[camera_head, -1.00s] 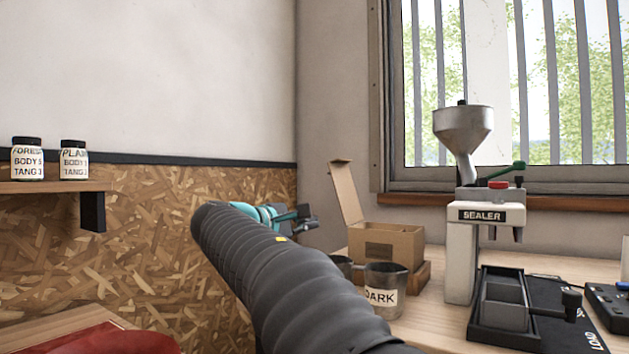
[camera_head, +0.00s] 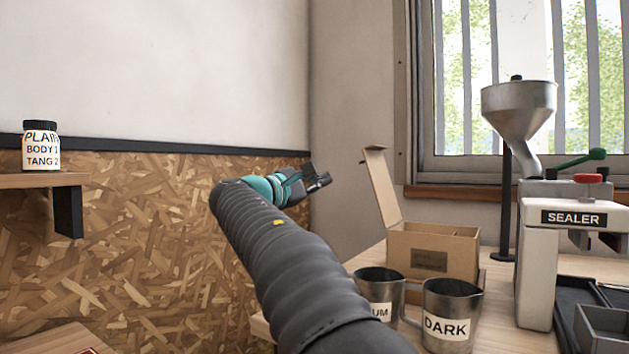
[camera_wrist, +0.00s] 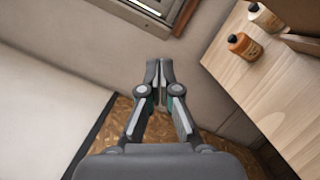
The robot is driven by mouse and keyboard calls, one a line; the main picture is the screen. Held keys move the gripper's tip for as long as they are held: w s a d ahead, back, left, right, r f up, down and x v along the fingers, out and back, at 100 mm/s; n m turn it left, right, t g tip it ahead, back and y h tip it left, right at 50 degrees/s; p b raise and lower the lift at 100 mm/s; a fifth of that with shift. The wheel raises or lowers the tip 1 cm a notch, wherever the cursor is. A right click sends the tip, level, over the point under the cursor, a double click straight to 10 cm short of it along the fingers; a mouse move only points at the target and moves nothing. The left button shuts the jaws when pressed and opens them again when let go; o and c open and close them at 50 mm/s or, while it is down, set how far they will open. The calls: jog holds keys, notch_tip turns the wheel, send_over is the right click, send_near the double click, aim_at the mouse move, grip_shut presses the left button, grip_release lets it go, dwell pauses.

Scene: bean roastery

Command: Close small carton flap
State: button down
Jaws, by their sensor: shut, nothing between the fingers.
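The small carton (camera_head: 434,250) is a brown cardboard box on the wooden counter, with its flap (camera_head: 382,186) standing up and leaning outward on the left side. The carton's top is open and a divider shows inside. My gripper (camera_head: 322,182) is up in the air to the left of the flap, apart from it, with nothing held. In the wrist view my gripper (camera_wrist: 158,66) has its fingertips together and points toward the wall. A brown cardboard edge (camera_wrist: 303,43) shows at the right edge of the wrist view; I cannot tell if it belongs to the carton.
Two metal cups, one labelled DARK (camera_head: 450,310) and another (camera_head: 380,290) beside it, stand in front of the carton. Two bottles (camera_wrist: 245,46) stand on the counter.

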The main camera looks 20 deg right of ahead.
jog(key=d+r, duration=0.2)
jog(key=d, duration=0.5)
jog(key=shift+s+d+r+p, duration=0.15)
jog(key=shift+s+r+p, duration=0.15)
jog(key=shift+r, duration=0.05)
